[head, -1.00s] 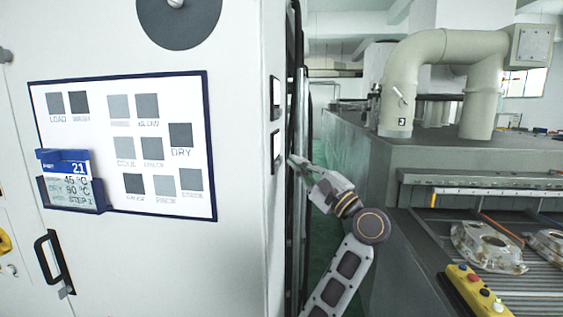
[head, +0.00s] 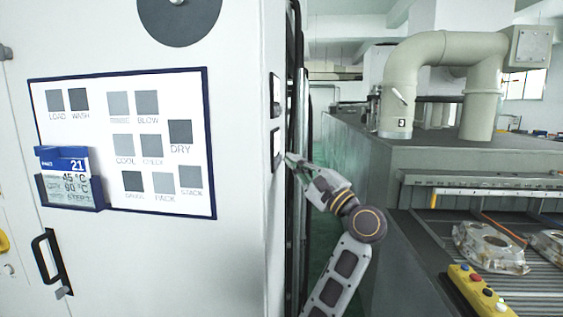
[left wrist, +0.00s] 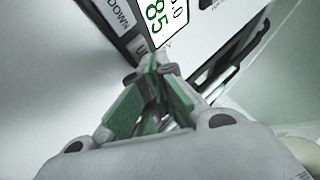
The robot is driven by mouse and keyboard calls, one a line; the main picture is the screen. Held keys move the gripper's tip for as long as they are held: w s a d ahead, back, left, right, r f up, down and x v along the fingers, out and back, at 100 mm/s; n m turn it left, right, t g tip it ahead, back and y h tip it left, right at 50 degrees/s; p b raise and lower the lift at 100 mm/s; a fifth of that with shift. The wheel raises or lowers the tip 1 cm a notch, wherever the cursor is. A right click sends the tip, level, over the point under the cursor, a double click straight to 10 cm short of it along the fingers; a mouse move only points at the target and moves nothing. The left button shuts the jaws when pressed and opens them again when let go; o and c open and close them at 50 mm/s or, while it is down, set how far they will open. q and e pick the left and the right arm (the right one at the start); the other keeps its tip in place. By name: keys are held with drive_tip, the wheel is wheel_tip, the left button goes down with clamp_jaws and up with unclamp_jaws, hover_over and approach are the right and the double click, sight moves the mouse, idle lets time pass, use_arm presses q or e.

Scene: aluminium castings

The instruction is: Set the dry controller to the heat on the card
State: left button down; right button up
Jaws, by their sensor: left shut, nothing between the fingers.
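The card (head: 75,165) sits in a blue holder on the white cabinet front. It reads 21, 45 °C and what looks like DRY 90 °C. On the cabinet's side face are two small panels, an upper one (head: 276,96) and a lower controller (head: 277,147). In the left wrist view the controller's display (left wrist: 158,22) shows a green 85 beside a partly cut figure, with DOWN (left wrist: 119,14) and UP (left wrist: 139,48) buttons. My left gripper (head: 288,157) is shut and empty at the lower controller. Its tips (left wrist: 155,62) cover part of the UP button's surroundings; I cannot tell whether they touch.
A board (head: 80,125) with grey squares and labels hangs on the cabinet. A black handle (head: 53,262) is below it. At right stand a grey machine (head: 350,150), castings (head: 490,247) on a conveyor and a yellow button box (head: 475,290).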

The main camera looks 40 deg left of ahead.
idle(0.5)
use_arm(q)
drive_tip(key=shift+s+a+b, duration=0.2)
drive_tip(key=shift+a+b, duration=0.15)
drive_tip(key=shift+b, duration=0.1)
idle(0.6)
drive_tip(key=shift+w+d, duration=0.1)
drive_tip(key=shift+d, duration=0.05)
idle(0.4)
drive_tip(key=shift+w+d+b, duration=0.3)
drive_tip(key=shift+d+b, duration=0.25)
drive_tip(key=shift+b, duration=0.05)
drive_tip(key=shift+w+d+b, duration=0.35)
drive_tip(key=shift+w+d, duration=0.1)
drive_tip(key=shift+d, duration=0.25)
drive_tip(key=shift+w+d+b, duration=0.3)
drive_tip(key=shift+w+d, duration=0.1)
drive_tip(key=shift+d, duration=0.35)
drive_tip(key=shift+w+d+b, duration=0.35)
drive_tip(key=shift+w+d, duration=0.1)
drive_tip(key=shift+d, duration=0.25)
